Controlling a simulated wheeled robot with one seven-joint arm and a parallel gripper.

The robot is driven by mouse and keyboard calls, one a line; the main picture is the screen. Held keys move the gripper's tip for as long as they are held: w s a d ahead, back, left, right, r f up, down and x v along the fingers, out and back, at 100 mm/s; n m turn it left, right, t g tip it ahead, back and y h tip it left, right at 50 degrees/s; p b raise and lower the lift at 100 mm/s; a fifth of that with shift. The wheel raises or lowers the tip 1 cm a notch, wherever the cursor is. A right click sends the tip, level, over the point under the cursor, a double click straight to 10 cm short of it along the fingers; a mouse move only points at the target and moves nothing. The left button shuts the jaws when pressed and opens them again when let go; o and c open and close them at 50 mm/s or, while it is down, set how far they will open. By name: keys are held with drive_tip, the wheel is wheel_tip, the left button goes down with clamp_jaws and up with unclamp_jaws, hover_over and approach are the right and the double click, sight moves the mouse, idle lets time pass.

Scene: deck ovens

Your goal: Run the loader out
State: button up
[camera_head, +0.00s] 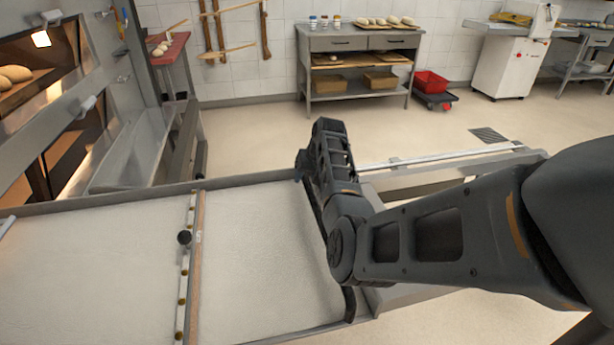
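The loader (262,262) is a long flat bed with a white cloth belt inside a grey metal frame. It spans the lower left and middle of the head view. A wooden and metal crossbar (194,265) with a dark round knob (184,237) lies across the belt. My dark arm comes in from the right and folds over the loader's right end. My gripper (301,166) is by the far rail near that end. Its fingers are mostly hidden, so I cannot tell whether it touches the rail or grips anything.
Deck ovens (45,95) with lit chambers and bread stand at the left. A grey stand with rails (440,160) extends right behind my arm. A steel worktable (355,65), red crate (430,82) and white machine (510,62) stand along the back.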

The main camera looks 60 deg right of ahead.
clamp_jaws()
idle(0.5)
